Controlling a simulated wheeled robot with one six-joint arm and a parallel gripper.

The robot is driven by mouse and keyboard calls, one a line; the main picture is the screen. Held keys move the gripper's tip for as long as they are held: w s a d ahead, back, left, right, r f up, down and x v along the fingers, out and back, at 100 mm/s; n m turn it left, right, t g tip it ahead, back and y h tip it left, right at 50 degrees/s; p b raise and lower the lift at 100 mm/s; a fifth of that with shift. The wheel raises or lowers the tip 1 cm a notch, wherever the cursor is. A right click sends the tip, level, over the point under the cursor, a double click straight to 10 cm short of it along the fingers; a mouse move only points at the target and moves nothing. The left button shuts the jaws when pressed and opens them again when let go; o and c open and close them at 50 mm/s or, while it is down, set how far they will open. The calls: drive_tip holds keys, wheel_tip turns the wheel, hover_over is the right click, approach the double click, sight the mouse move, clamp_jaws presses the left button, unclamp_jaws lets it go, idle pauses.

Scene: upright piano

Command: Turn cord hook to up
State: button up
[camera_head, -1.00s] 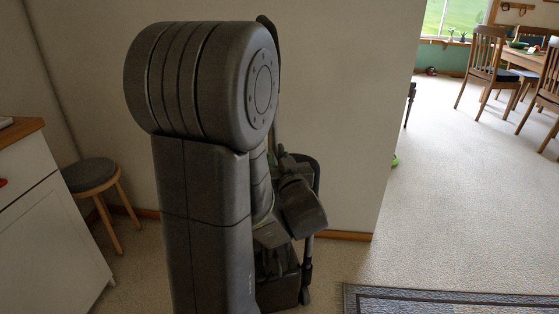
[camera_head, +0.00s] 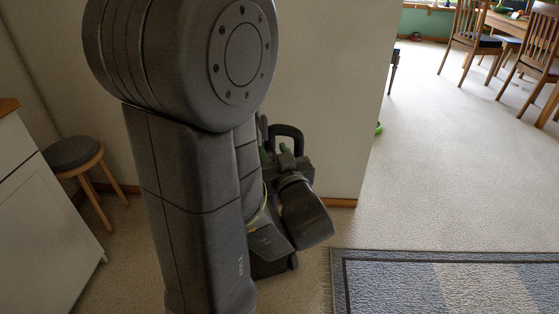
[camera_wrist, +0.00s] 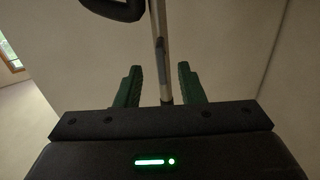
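In the wrist view my gripper (camera_wrist: 158,78) is open, its two green fingers well apart. A thin upright metal pole (camera_wrist: 155,20) runs between the fingers in the picture; I cannot tell how deep it lies between them, and no contact shows. A small grey-blue piece (camera_wrist: 160,50) sits on the pole, possibly the cord hook; its turn is unclear. A black loop handle (camera_wrist: 115,8) is at the top edge. In the head view, a dark upright appliance (camera_head: 273,268) stands by the wall, mostly hidden behind my arm, with a black loop (camera_head: 290,133) showing.
A round stool (camera_head: 75,155) and a white cabinet (camera_head: 45,215) stand at the left. The wall (camera_head: 330,90) is close behind the appliance. A patterned rug (camera_head: 450,283) lies at the lower right. Open carpet (camera_head: 440,180) leads to chairs (camera_head: 465,35) at the back right.

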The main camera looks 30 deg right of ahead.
sight(266, 138)
drive_tip(key=shift+s+a, duration=0.2)
drive_tip(key=shift+s, duration=0.8)
drive_tip(key=shift+s+a, duration=0.15)
drive_tip(key=shift+s, duration=0.8)
drive_tip(key=shift+w, duration=0.15)
drive_tip(key=shift+w+d+b, duration=0.3)
drive_tip(key=shift+w+d, duration=0.1)
drive_tip(key=shift+w, duration=1.85)
drive_tip(key=shift+w+d+b, duration=0.25)
drive_tip(key=shift+w+d, duration=0.1)
drive_tip(key=shift+w, duration=1.85)
drive_tip(key=shift+w+d+b, duration=0.3)
drive_tip(key=shift+w+d, duration=0.1)
drive_tip(key=shift+w, duration=1.85)
